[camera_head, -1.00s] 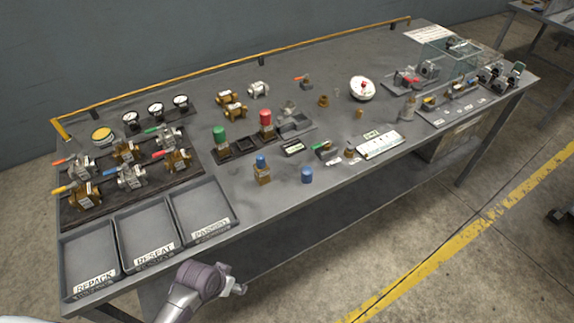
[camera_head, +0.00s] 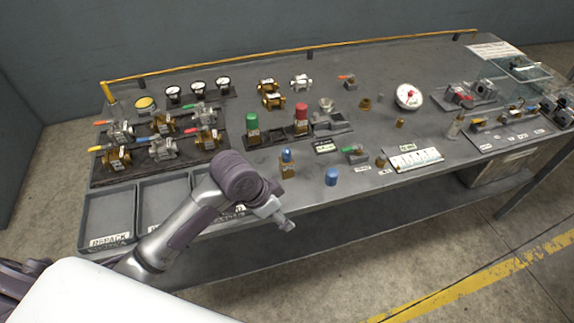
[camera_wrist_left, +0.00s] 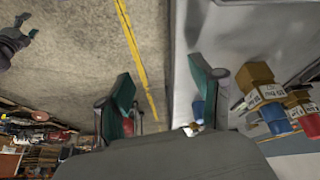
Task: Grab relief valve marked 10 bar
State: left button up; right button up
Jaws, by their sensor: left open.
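Small relief valves with coloured caps stand on the workbench: a green-capped one (camera_head: 252,128), a red-capped one (camera_head: 300,121) and a blue-capped one (camera_head: 288,165). Their markings are too small to read, so I cannot tell which is marked 10 bar. My left gripper (camera_head: 283,222) is in front of the bench's near edge, just below the blue-capped valve and apart from it. In the left wrist view its fingers (camera_wrist_left: 162,85) are spread and empty. Labelled brass valves with blue (camera_wrist_left: 272,117) and red caps show at the right there. A dark claw-like shape (camera_wrist_left: 15,40), probably my right gripper, shows upper left.
A loose blue cap (camera_head: 331,177) stands right of the blue-capped valve. Trays (camera_head: 108,216) line the near left edge, partly hidden by my left arm. Several lever valves (camera_head: 163,149) sit on a dark board behind them. A white label strip (camera_head: 414,160) lies to the right.

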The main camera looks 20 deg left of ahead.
aim_at(287, 161)
pick_arm(q)
jog(key=w+a+r+m, duration=0.2)
jog(key=w+a+r, duration=0.5)
jog(key=w+r, duration=0.6)
jog(key=shift+g, duration=0.4)
jog(key=p+x, duration=0.1)
jog(key=x, duration=0.6)
jog(key=shift+d+f, duration=0.2)
jog(key=shift+f, duration=0.2)
jog(key=x, duration=0.1)
jog(key=p+x, duration=0.1)
jog(key=x, duration=0.2)
jog(key=shift+s+d+f+p, duration=0.1)
jog(key=shift+s+f+p, duration=0.05)
jog(key=shift+f+p, duration=0.3)
jog(key=shift+f, duration=0.3)
jog(key=c, duration=0.4)
grip_shut()
pick_arm(e)
jog(key=r, duration=0.1)
jog(key=a+r, duration=0.1)
jog(key=shift+r, duration=0.3)
pick_arm(q)
jog(key=shift+r, duration=0.15)
